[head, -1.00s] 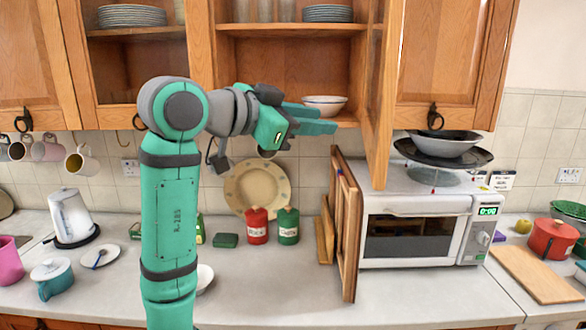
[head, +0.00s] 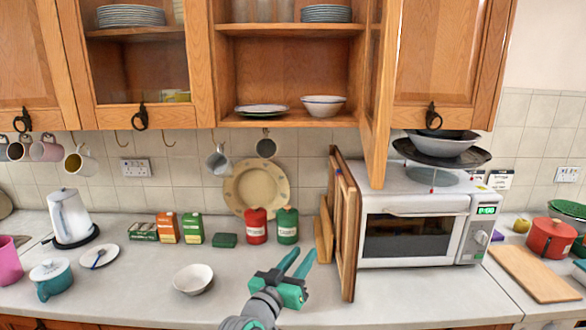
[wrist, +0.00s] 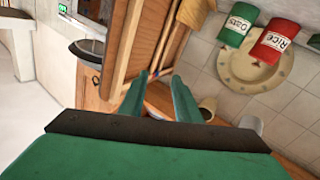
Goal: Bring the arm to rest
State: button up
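My gripper (head: 302,264) is low over the front of the counter in the head view, to the left of the microwave. Its two green fingers are spread apart and point up toward the back wall. In the wrist view the fingers (wrist: 162,98) are also apart, with nothing held between them. Only the end of my arm shows at the bottom of the head view.
A white bowl (head: 193,279) sits left of my gripper. Wooden boards (head: 345,225) lean by the microwave (head: 415,228). Red (head: 256,226) and green (head: 287,225) canisters stand behind. The cabinet door (head: 379,95) stands open above.

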jog(key=s+a+f+n+y, duration=0.1)
jog(key=s+f+n+y, duration=0.25)
jog(key=s+f, duration=0.9)
jog(key=s+f+n+y, duration=0.2)
jog(key=s+f+y, duration=0.2)
jog(key=s+f, duration=0.9)
jog(key=s+a+f+m+y, duration=0.1)
jog(key=s+m, duration=0.1)
jog(key=s, duration=2.5)
jog(key=shift+f+g, duration=0.3)
jog(key=shift+g, duration=0.1)
jog(key=shift+s+m, duration=0.1)
jog(key=shift+m, duration=0.15)
